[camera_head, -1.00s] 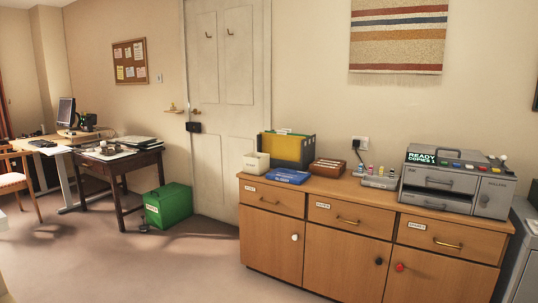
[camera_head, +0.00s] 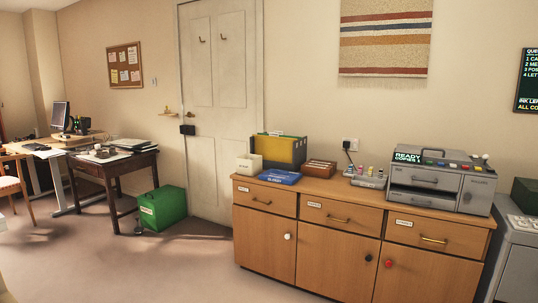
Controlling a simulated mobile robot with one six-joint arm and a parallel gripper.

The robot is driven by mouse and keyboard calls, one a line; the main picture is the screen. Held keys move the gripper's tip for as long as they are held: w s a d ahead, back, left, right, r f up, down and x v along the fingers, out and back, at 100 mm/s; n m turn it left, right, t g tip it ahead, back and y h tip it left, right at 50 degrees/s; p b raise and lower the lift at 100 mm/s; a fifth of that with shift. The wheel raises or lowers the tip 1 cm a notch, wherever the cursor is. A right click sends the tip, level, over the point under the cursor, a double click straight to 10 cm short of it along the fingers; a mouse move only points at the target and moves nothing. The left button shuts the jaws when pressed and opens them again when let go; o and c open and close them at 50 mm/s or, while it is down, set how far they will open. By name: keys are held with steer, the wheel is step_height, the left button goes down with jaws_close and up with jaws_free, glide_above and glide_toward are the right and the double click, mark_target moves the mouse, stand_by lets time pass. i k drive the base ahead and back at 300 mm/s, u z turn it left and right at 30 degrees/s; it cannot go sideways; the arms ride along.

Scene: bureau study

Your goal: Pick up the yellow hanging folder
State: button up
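The yellow hanging folder (camera_head: 272,148) stands upright in a dark file box (camera_head: 302,151) on top of the wooden cabinet, towards its left end. Its broad yellow face shows above and behind a blue flat box (camera_head: 279,177). A small white bin (camera_head: 249,163) stands just left of it and hides a little of its lower left. My gripper is not in view.
The wooden cabinet (camera_head: 262,223) has drawers and doors with knobs. A brown box (camera_head: 320,168), small bottles and a grey copier (camera_head: 440,178) stand along its top. A green box (camera_head: 162,208) sits on the floor near the door. The floor before the cabinet's left end is clear.

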mark_target(272, 147)
steer(key=z, duration=0.1)
steer(key=i, duration=0.95)
steer(key=u, duration=0.05)
